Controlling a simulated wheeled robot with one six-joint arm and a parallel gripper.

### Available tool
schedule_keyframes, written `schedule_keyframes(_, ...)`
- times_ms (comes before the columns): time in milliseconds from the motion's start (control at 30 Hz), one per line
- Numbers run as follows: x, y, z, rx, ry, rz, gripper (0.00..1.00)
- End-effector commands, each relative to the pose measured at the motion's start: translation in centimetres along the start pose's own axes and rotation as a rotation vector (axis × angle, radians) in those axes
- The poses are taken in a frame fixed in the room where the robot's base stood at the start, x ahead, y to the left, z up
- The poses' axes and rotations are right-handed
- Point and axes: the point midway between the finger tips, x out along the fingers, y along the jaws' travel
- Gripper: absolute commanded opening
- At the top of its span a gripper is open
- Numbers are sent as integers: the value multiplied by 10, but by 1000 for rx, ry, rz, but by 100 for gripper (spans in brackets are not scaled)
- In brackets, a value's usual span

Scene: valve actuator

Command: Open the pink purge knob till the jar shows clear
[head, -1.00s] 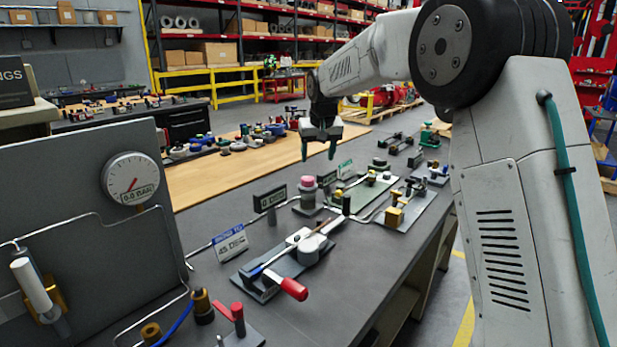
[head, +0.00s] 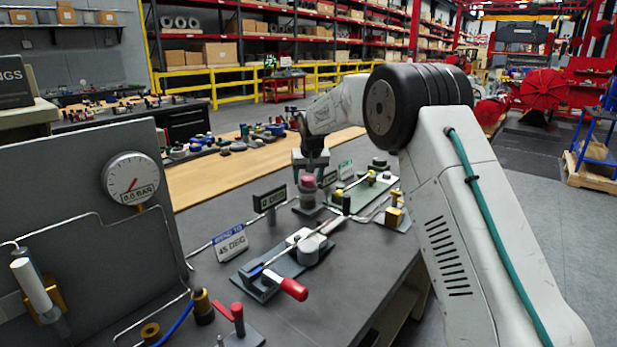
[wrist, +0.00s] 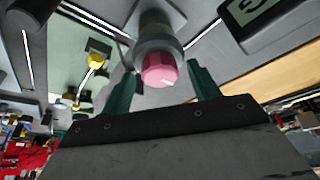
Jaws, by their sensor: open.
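The pink purge knob (head: 308,181) sits on top of a grey upright body (head: 308,201) on the bench. In the wrist view the pink knob (wrist: 158,69) shows between and just beyond the two green fingers. My gripper (head: 312,170) is above the knob in the head view, pointing down. In the wrist view my gripper (wrist: 163,80) is open, with a finger on each side of the knob; I see gaps and no clear contact. I cannot pick out the jar for certain in either view.
A dark sign (head: 269,199) stands left of the knob. A "45 DEG" sign (head: 230,243) and a red-handled lever (head: 288,286) are nearer the front. A plate with yellow-topped fittings (head: 366,191) lies to the right. A gauge panel (head: 70,190) stands at left.

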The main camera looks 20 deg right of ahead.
Motion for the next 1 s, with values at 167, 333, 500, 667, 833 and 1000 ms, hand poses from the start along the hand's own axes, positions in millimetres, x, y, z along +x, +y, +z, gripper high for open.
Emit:
schedule_keyframes(167,0,0,0,0,0,0,61)
schedule_keyframes(333,0,0,0,0,0,0,16)
schedule_keyframes(500,0,0,0,2,0,1,16)
schedule_keyframes(667,-1,0,0,23,0,11,16)
schedule_keyframes(833,-1,-1,0,91,0,39,16)
schedule_keyframes(1000,-1,-3,-1,207,1,86,16)
